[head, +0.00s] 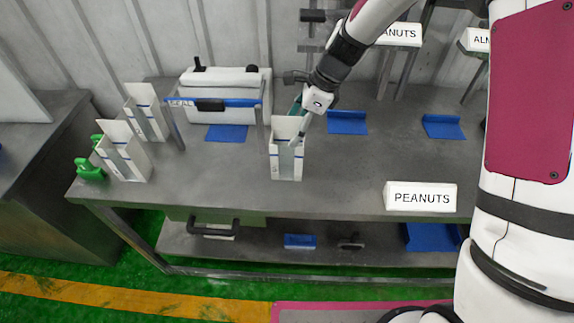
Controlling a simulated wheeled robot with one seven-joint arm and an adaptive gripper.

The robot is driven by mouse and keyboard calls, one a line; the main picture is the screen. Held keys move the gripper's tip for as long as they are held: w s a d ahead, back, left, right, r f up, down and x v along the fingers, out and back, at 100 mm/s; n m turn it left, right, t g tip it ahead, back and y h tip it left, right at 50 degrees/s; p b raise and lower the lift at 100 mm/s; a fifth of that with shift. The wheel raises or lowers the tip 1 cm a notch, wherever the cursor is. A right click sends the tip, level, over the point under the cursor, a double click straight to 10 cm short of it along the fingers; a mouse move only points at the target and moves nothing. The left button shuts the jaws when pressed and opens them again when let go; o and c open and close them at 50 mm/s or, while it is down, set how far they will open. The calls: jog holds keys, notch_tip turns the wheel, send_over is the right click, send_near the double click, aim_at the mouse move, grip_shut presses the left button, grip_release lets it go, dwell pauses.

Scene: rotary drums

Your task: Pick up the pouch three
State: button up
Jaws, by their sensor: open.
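Three white pouches with a blue stripe and a clear front panel stand upright on the grey table; no numbers are readable on them. One pouch (287,160) stands alone near the middle. A second pouch (125,152) and a third pouch (146,113) stand at the left. My gripper (301,117) is open at the top right of the middle pouch. Its fingers point down and partly overlap the pouch in the picture. I cannot tell whether they touch it or straddle its edge.
A white sealing machine (225,90) with a blue bar stands behind on the left. Green handles (89,168) lie at the left edge. A PEANUTS sign (421,197) stands at the front right. Blue trays (346,122) and (443,126) lie at the back right.

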aim_at(288, 137)
jog(key=shift+a+p+x, duration=0.2)
jog(key=shift+p+x, duration=0.4)
jog(key=shift+x, duration=2.05)
jog(key=shift+r, duration=0.15)
jog(key=c, duration=1.6)
jog(key=shift+o, duration=0.2)
